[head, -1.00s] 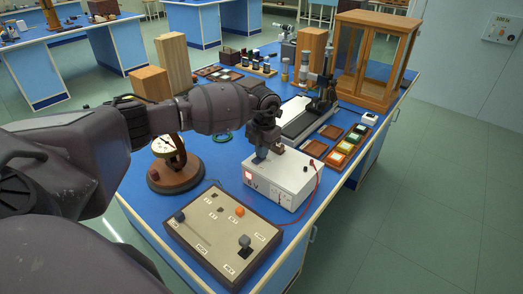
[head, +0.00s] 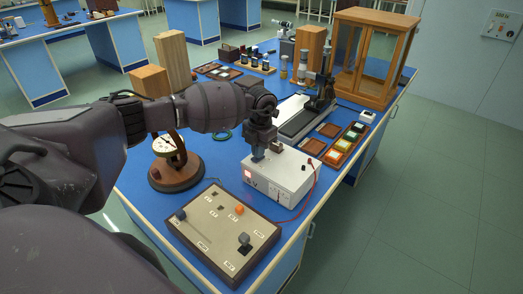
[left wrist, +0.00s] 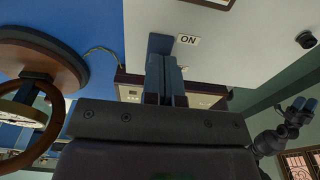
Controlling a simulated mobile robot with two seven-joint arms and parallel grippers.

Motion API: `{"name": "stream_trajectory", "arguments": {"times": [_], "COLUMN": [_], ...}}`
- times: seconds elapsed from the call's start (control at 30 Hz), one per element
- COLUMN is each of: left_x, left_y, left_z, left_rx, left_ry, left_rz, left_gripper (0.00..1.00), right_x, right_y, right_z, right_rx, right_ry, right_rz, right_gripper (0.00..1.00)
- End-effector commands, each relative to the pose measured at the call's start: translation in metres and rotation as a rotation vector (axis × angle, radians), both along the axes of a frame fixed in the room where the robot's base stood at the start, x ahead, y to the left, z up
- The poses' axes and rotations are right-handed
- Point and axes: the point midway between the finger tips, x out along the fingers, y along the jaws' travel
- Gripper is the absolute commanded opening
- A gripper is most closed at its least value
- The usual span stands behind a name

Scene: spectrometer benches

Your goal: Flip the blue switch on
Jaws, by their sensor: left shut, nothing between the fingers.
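A white instrument box (head: 284,178) with a lit red indicator (head: 248,174) stands on the blue bench. My left gripper (head: 258,156) is shut and empty, pointing down at the rear left part of the box's top. In the left wrist view its closed fingers (left wrist: 166,75) lie over the white box top, near an "ON" label (left wrist: 187,40). A blue-grey patch (left wrist: 160,43) shows at the fingertips; I cannot tell whether it is the blue switch or a shadow. The switch is not clearly seen in the head view. I cannot tell whether the fingers touch anything.
A control panel (head: 206,240) with several knobs lies in front of the box. A round dial instrument (head: 176,178) on a wooden base stands to the left. A red lead (head: 307,200) runs from the box's right side. A microscope-like stand (head: 322,90) is behind.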

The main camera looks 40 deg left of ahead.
Motion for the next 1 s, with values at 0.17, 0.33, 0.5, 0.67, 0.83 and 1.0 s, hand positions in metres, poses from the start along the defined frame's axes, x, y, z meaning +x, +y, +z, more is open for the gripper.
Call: {"name": "stream_trajectory", "arguments": {"times": [0.17,0.33,0.5,0.67,0.83,1.0], "left_x": [0.008,0.01,0.012,0.013,0.013,0.013], "left_y": [0.008,0.007,0.007,0.007,0.007,0.007], "left_z": [0.046,0.078,0.108,0.125,0.132,0.132], "left_rx": [-0.001,-0.001,-0.001,-0.002,-0.002,-0.002], "left_ry": [-0.024,-0.023,-0.024,-0.024,-0.024,-0.024], "left_rz": [0.001,0.002,0.001,0.001,0.002,0.002], "left_gripper": [0.0,0.0,0.0,0.0,0.0,0.0], "right_x": [0.007,0.007,0.006,0.003,-0.001,-0.002], "right_y": [0.0,-0.002,0.002,0.002,0.001,0.0], "right_z": [0.019,0.018,0.017,0.015,0.012,0.012], "right_rx": [-0.001,-0.005,0.003,0.004,0.004,0.003], "right_ry": [-0.023,-0.023,-0.022,-0.015,-0.006,-0.004], "right_rz": [0.001,0.004,0.002,-0.002,-0.004,-0.005], "right_gripper": [0.52,0.52,0.52,0.52,0.52,0.52]}}
